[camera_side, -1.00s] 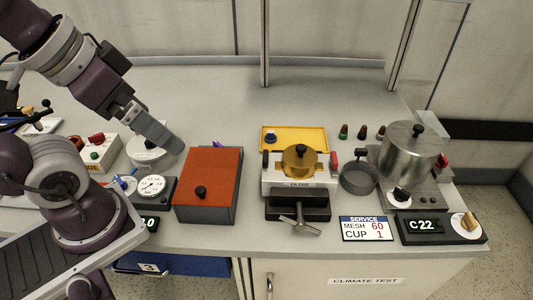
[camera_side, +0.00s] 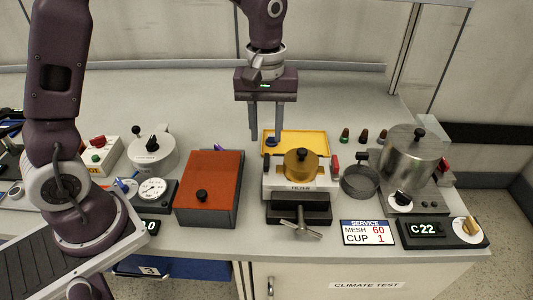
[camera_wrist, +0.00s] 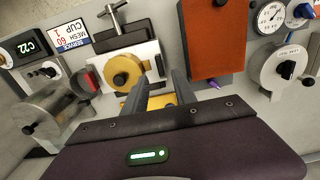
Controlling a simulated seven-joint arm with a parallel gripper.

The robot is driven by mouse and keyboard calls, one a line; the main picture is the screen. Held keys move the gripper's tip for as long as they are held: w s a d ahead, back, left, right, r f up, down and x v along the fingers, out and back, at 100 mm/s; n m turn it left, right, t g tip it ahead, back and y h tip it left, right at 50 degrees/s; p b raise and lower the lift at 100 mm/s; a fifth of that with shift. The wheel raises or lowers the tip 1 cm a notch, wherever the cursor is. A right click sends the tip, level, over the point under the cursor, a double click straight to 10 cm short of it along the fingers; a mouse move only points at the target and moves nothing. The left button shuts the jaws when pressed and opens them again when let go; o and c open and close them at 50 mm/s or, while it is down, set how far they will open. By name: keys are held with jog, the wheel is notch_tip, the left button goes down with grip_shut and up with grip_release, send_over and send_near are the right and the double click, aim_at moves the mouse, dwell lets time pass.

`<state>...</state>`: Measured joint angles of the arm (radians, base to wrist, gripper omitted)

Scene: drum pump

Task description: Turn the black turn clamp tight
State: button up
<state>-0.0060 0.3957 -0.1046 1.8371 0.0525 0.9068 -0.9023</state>
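The filter unit (camera_side: 300,187) has a round brass cap (camera_side: 300,163) on top. The black turn clamp (camera_side: 266,160) stands at its left side, and a red clamp (camera_side: 335,160) at its right side. In the wrist view the black clamp (camera_wrist: 160,65) lies just beyond my fingertips, and the red clamp (camera_wrist: 92,81) is farther left. My gripper (camera_side: 264,138) points down, open and empty, above and behind the black clamp. The wrist view shows the two fingers (camera_wrist: 160,78) apart with nothing between them.
An orange-topped box (camera_side: 213,175) stands to the left. A dark round sieve (camera_side: 360,182) and a steel pot (camera_side: 412,155) stand to the right. A T-handle (camera_side: 301,222) sticks out in front.

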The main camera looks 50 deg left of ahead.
aim_at(266, 159)
notch_tip(266, 159, down, 7)
jog(key=shift+f, duration=0.1)
grip_shut()
